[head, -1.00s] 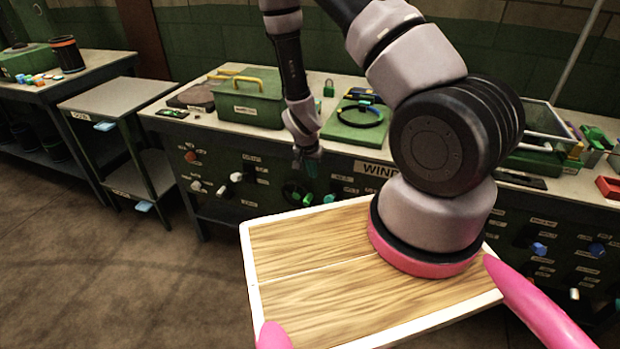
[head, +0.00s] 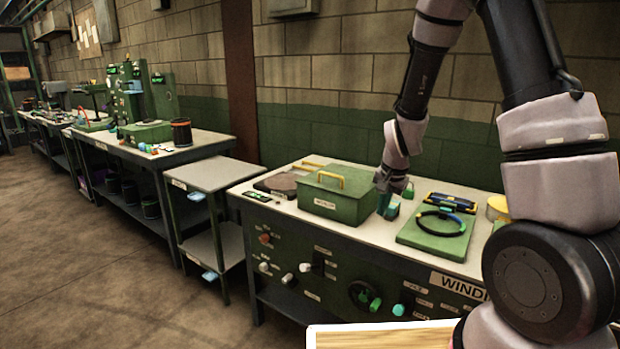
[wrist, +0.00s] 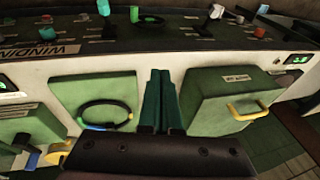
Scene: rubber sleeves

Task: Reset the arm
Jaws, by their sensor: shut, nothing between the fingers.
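My gripper (head: 386,205) hangs from my arm, fingers pointing down, in front of or over the bench top, between a green box and a green plate. In the wrist view its teal fingers (wrist: 160,100) are together, with nothing between them. The green box (head: 335,196) has a yellow handle; in the wrist view it is right of the fingers (wrist: 225,100). The green plate (head: 436,232) carries a black ring (head: 442,222); the plate is left of the fingers in the wrist view (wrist: 92,92). How high the fingers are above the bench is hard to tell.
The winding bench (head: 275,212) has knobs and a handwheel on its front panel (head: 330,270). A small grey side table (head: 200,173) stands left of it, then a longer bench (head: 150,155) with a dark cylinder (head: 181,132). The floor at left (head: 90,270) is clear.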

